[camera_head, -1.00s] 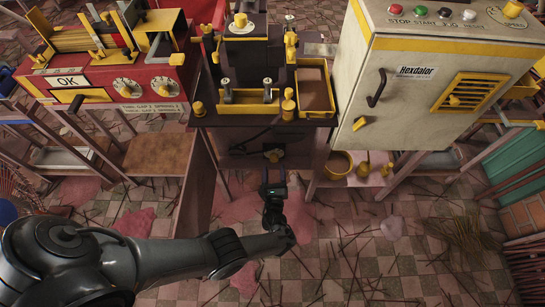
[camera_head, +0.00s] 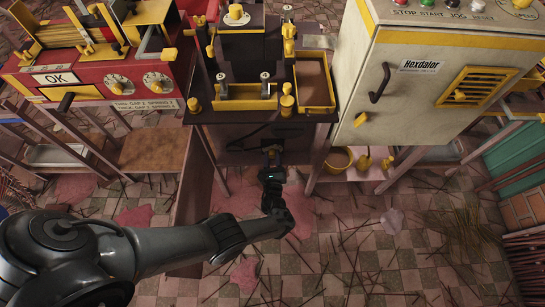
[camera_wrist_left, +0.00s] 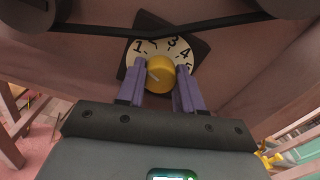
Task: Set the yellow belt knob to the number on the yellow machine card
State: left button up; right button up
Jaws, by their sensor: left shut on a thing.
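The yellow belt knob (camera_wrist_left: 160,74) sits on a round cream dial (camera_wrist_left: 144,49) with black numbers, under the yellow and black machine (camera_head: 247,118). In the head view my left gripper (camera_head: 272,160) reaches under the machine's table and mostly hides the knob. I cannot make out a yellow machine card. My right gripper is out of view.
A dark belt (camera_wrist_left: 200,28) runs just above the dial. A red machine (camera_head: 110,80) with two dials stands left, a cream Hexdalor cabinet (camera_head: 420,80) right. A yellow pot (camera_head: 338,160) stands on a low shelf. Sticks litter the checkered floor.

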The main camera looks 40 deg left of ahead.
pick_arm(q)
jog(key=shift+c, duration=0.5)
jog(key=m, duration=0.4)
jog(key=shift+m, duration=0.4)
jog(key=shift+m+b, duration=0.35)
jog(key=shift+m, duration=0.55)
